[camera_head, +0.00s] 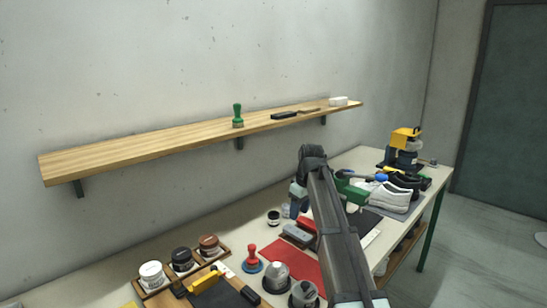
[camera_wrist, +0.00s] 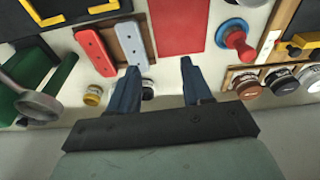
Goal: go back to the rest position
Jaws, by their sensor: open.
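My gripper (camera_wrist: 161,66) is open in the wrist view, with its two blue fingers apart and nothing between their tips. In the head view, my gripper (camera_head: 297,196) is near the back of the table, above its middle part and below the wall shelf. My own arm hides part of it there. Small jars lie beyond the fingers in the wrist view, one yellowish jar (camera_wrist: 92,96) left of the left finger. I cannot tell the exact height above the table.
The table (camera_head: 225,240) is crowded: a red mat (camera_head: 297,262), a red-handled stamp (camera_head: 252,258), lidded jars (camera_head: 151,272) in wooden holders, and white shoes (camera_head: 392,200) at right.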

